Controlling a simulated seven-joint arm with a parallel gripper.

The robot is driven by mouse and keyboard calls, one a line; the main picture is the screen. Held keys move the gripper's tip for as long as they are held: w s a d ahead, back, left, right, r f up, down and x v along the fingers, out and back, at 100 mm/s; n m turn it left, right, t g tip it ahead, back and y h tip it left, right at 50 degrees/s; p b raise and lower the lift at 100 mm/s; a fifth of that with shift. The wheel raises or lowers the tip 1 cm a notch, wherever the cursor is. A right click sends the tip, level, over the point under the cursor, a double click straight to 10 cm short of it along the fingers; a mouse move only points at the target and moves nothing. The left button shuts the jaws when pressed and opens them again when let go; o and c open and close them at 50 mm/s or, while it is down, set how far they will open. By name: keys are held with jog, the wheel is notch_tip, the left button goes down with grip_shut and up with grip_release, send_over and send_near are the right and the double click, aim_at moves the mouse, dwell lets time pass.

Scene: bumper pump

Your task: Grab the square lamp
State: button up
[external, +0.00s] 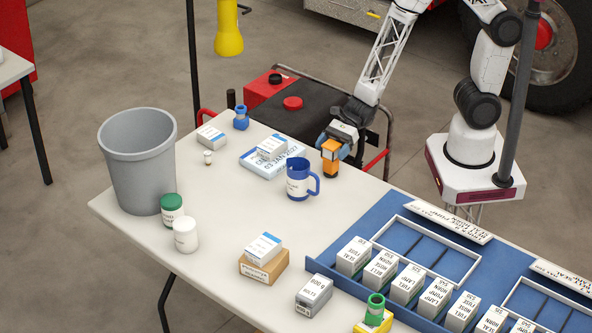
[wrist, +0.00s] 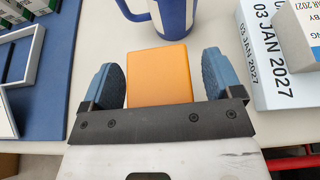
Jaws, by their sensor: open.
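The square lamp looks to be the orange block-shaped item (external: 330,157) standing near the table's back edge in the external view. In the wrist view its flat orange face (wrist: 160,76) lies between the two blue finger pads. My gripper (external: 335,150) is down at the lamp, with its fingers on either side of it. In the wrist view my gripper (wrist: 160,85) is open, with a narrow gap showing on each side of the lamp. The lamp's lower part is hidden in the wrist view.
A blue and white mug (external: 299,180) stands just left of the lamp. A date card (external: 262,165) with a small box on it lies beyond the mug. A blue tray (external: 400,290) of labelled boxes fills the right. A grey bin (external: 138,165) stands at the left.

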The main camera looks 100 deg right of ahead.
jog(key=shift+c, duration=0.4)
jog(key=c, duration=1.4)
jog(key=shift+r, duration=0.1)
jog(key=shift+r, duration=0.7)
notch_tip(320, 180, up, 2)
jog(key=s+d+r, duration=0.1)
jog(key=s+d, duration=0.2)
jog(key=s, duration=1.2)
jog(key=shift+s+d+r, duration=0.2)
jog(key=shift+s, duration=0.15)
